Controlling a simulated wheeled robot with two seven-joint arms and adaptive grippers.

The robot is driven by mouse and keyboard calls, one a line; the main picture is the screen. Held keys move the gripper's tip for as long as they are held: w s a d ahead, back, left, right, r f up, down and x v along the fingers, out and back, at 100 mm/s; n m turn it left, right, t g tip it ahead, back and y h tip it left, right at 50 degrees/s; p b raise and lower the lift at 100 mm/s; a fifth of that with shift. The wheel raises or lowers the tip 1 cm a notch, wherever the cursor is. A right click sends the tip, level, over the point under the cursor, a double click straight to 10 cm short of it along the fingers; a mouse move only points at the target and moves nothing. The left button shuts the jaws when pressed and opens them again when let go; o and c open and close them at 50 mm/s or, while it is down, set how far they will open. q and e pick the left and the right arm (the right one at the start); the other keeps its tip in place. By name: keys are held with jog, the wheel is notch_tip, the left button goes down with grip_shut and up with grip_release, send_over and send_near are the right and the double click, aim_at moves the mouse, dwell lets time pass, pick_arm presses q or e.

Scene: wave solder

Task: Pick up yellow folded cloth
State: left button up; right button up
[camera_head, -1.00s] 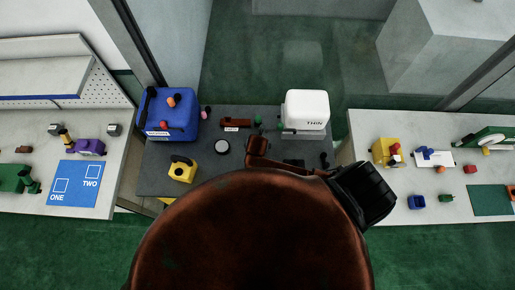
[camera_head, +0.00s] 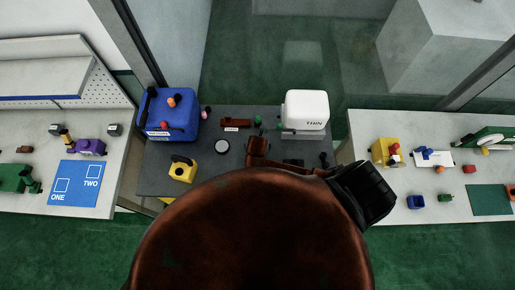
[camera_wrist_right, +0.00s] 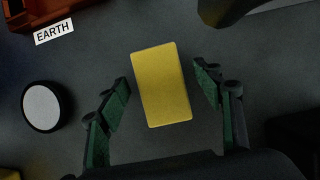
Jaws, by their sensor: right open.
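The yellow folded cloth (camera_wrist_right: 161,85) lies flat on the dark grey mat, a small rectangle slightly tilted, in the right wrist view. My right gripper (camera_wrist_right: 163,78) is open, with one green-padded finger on each side of the cloth. Gaps show between both fingers and the cloth, so it is not gripped. In the head view the cloth cannot be made out; my own arm covers much of the middle. My left gripper is not in view.
A round white-topped black disc (camera_wrist_right: 41,106) and a brown holder labelled EARTH (camera_wrist_right: 54,32) lie left of the cloth. In the head view, a blue box (camera_head: 168,116), a yellow block (camera_head: 183,171) and a white box (camera_head: 306,109) stand around the dark table (camera_head: 155,180).

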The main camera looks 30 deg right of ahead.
jog(key=shift+c, duration=0.7)
jog(key=c, duration=1)
jog(key=shift+r, duration=0.1)
jog(key=shift+r+b, duration=0.3)
jog(key=shift+b, duration=0.05)
notch_tip(320, 180, up, 3)
jog(key=shift+a+r, duration=0.1)
jog(key=shift+r, duration=0.1)
jog(key=s+a+r, duration=0.3)
jog(key=s+r, duration=0.1)
jog(key=s, duration=0.2)
jog(key=s+a+r+b, duration=0.1)
jog(key=s+a+r, duration=0.3)
jog(key=s+r, duration=0.1)
jog(key=shift+s+r, duration=0.15)
jog(key=shift+s, duration=0.4)
